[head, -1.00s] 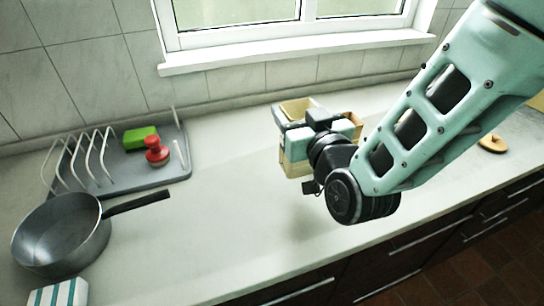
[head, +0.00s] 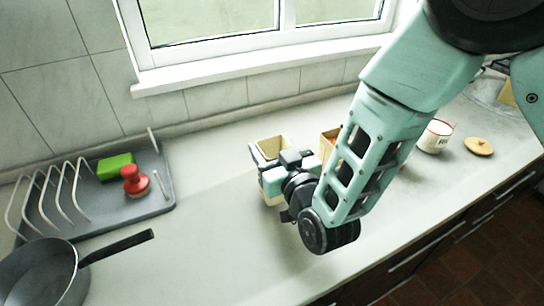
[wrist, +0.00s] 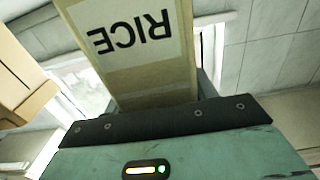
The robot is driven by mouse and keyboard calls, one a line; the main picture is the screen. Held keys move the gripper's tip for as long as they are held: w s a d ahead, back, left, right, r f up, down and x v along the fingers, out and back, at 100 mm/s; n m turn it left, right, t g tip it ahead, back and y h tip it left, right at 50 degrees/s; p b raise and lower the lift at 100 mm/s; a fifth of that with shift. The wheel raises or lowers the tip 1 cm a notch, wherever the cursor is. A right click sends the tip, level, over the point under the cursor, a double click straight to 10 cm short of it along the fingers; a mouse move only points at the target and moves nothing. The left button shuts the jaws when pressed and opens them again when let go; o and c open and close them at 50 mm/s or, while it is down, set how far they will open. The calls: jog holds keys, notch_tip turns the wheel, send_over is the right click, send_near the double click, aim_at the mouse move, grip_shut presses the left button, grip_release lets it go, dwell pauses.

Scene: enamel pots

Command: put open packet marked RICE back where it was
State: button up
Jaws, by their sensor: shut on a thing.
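The open packet marked RICE (head: 270,150) is a cream, open-topped carton. It is upright in the head view, left of the arm's end, over the counter's middle. Its RICE label (wrist: 130,33) reads upside down in the wrist view. My gripper (head: 271,172) is shut on the packet from the front right. The gripper hides part of the packet. I cannot tell whether its base touches the counter.
A brown carton (head: 327,146) stands just right of the packet, partly behind my arm. A red-rimmed white pot (head: 434,138) and a wooden lid (head: 478,146) are farther right. A grey drying tray (head: 150,203) and a pan (head: 45,275) are left. Counter between is clear.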

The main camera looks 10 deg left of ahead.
jog(key=shift+f, duration=1.45)
jog(key=o, duration=1.4)
